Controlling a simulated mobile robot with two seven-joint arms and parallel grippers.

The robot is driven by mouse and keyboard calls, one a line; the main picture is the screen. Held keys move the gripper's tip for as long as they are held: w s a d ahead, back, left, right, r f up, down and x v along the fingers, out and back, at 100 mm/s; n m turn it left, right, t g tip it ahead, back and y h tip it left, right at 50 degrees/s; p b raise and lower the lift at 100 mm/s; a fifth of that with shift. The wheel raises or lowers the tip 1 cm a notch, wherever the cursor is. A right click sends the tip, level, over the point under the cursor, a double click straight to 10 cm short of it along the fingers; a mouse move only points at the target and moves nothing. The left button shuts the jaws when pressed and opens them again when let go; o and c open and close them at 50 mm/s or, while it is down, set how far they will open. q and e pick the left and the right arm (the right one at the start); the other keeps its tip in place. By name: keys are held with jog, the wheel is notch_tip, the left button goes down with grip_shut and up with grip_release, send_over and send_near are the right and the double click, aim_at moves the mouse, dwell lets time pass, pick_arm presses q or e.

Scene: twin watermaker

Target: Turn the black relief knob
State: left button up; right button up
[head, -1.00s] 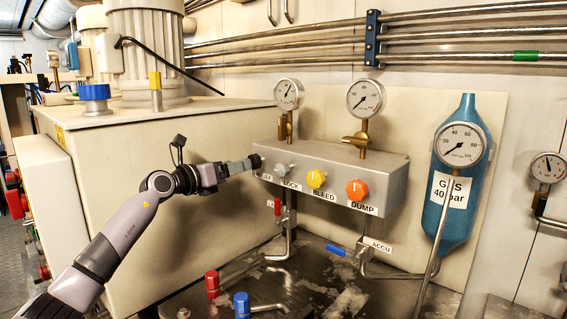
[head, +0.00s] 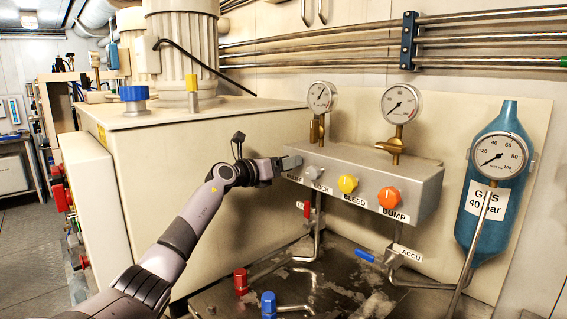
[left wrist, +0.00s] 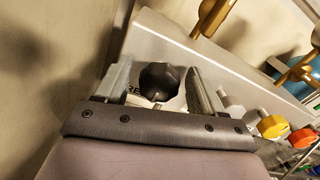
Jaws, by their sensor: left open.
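The black relief knob (left wrist: 159,82) sits on the front of the grey valve box (head: 400,178), at its left end. In the left wrist view it lies between the two open fingers of my left gripper (left wrist: 160,88), with a gap on either side. A label beside it is mostly covered. In the head view my left gripper (head: 288,163) reaches the left end of the box and hides the knob. My right gripper is in neither view.
On the box, a grey lock knob (head: 313,170), a yellow bleed knob (head: 348,184) and an orange dump knob (head: 389,197) sit to the right. Two gauges stand on top. A pale tank housing (head: 200,170) stands behind my left arm.

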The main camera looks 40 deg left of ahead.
pick_arm(q)
jog(key=c, duration=1)
jog(key=m+b, duration=0.2)
jog(key=m, duration=0.1)
jog(key=shift+b, duration=0.3)
jog(key=m+b, duration=0.3)
jog(key=m, duration=0.2)
jog(key=shift+d+m, duration=0.1)
jog(key=shift+m, duration=0.3)
jog(key=m+b, duration=0.2)
jog(key=m, duration=0.4)
jog(key=shift+d+b, duration=0.1)
jog(key=shift+b, duration=0.2)
jog(key=shift+m+b, duration=0.3)
jog(key=shift+m, duration=1)
jog(key=shift+d+f+m, duration=0.15)
jog(key=shift+m, duration=0.15)
